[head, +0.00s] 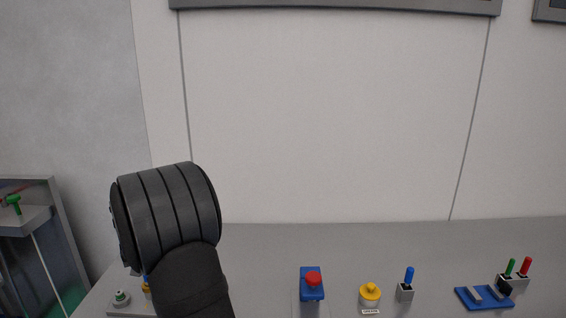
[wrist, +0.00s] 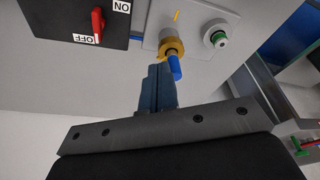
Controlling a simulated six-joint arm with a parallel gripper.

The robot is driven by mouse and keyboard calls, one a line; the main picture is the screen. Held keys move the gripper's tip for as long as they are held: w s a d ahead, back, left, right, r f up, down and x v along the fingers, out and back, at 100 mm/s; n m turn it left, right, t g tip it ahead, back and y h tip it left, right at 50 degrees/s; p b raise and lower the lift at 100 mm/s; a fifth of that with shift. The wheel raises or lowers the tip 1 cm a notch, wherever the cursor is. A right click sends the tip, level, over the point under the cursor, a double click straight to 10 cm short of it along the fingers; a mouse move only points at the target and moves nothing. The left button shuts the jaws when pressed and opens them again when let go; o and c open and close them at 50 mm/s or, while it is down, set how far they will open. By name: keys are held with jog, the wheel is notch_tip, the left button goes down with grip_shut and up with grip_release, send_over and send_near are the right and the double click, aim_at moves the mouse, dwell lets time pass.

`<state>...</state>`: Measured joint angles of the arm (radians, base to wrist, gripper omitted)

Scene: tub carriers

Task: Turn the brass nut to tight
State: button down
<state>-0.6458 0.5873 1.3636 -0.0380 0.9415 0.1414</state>
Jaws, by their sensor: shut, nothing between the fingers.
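The brass nut (wrist: 172,48) sits on a pale plate in the wrist view, with a blue peg-like part (wrist: 175,67) sticking out from it. In the head view only a sliver of the nut (head: 147,290) shows, the rest hidden behind my arm. My gripper (wrist: 158,70) is shut with nothing between its blue-grey fingers. The fingertips are close to the nut and the blue part, just below and left of them in the wrist view. I cannot tell whether they touch. A yellow line (wrist: 177,15) marks the plate beyond the nut.
A green-ringed knob (wrist: 216,38) shares the plate with the nut. A black box with a red ON/OFF switch (wrist: 98,25) is left of it. In the head view, a red button (head: 313,279), yellow knob (head: 370,292) and blue lever (head: 409,275) stand rightward on the bench.

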jog(key=shift+s+d+x, duration=0.15)
jog(key=shift+s+x, duration=0.1)
jog(key=shift+x, duration=0.85)
jog(key=shift+s+d+x, duration=0.1)
jog(key=shift+s+x, duration=0.1)
jog(key=shift+x, duration=0.95)
jog(key=shift+s+d+x, duration=0.15)
jog(key=shift+s+x, duration=0.1)
jog(key=shift+x, duration=0.85)
jog(key=shift+w+a+f, duration=0.15)
jog(key=shift+a+f, duration=0.05)
jog(key=shift+s+a, duration=0.45)
jog(key=shift+a, duration=0.1)
jog(key=shift+s+a, duration=0.15)
jog(key=shift+a, duration=0.45)
jog(key=shift+s, duration=0.15)
